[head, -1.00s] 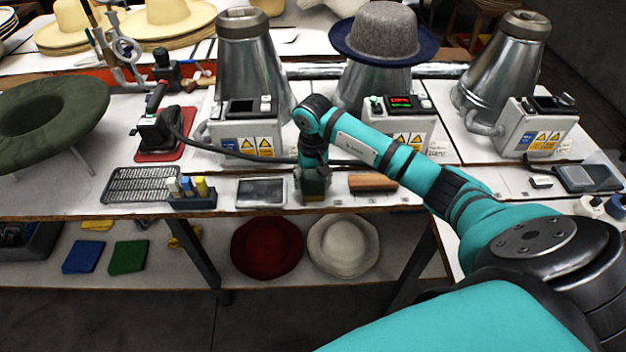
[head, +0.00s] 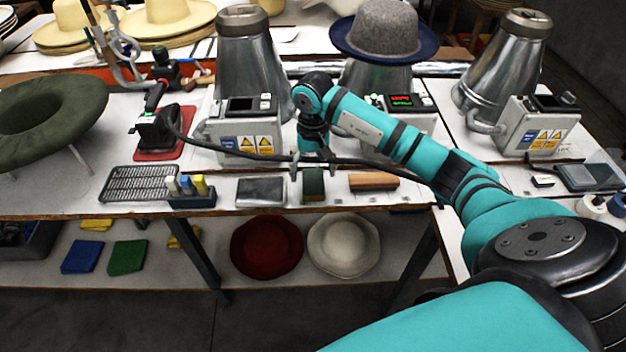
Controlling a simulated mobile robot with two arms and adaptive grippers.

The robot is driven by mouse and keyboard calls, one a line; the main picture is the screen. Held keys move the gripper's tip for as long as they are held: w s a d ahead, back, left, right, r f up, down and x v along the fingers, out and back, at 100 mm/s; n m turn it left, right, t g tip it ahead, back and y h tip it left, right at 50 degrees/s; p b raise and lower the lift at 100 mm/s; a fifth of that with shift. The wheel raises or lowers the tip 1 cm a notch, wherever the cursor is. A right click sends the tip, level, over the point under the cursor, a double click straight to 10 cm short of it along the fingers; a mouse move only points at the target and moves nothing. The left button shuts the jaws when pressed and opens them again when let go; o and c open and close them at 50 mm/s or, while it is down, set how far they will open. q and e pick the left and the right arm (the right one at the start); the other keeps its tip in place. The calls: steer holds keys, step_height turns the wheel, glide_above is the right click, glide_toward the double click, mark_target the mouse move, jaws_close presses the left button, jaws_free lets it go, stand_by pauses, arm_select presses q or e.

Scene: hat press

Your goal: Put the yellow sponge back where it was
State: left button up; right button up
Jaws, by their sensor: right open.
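My right gripper (head: 313,167) points down over the front of the table, its two fingers spread and empty. Just below it, a small block with a dark green top (head: 313,185) rests on the white tabletop between a grey pad and a brown block. It looks like a sponge; its yellow side is hard to make out now. Other yellow items are on the lower shelf: a flat folded piece (head: 97,225) at the left and another (head: 184,236) partly behind a table leg. My left gripper is not in view.
A grey pad (head: 261,192) lies left of the block, a brown wooden block (head: 373,181) right. A small blue holder (head: 190,201) and a black grid tray (head: 140,184) are farther left. Control boxes (head: 244,135) and metal cones stand behind; a cable crosses near my gripper.

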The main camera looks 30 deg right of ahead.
mark_target(313, 181)
step_height(313, 181, up, 8)
steer(key=b, duration=0.1)
steer(key=shift+f, duration=0.2)
stand_by(0.3)
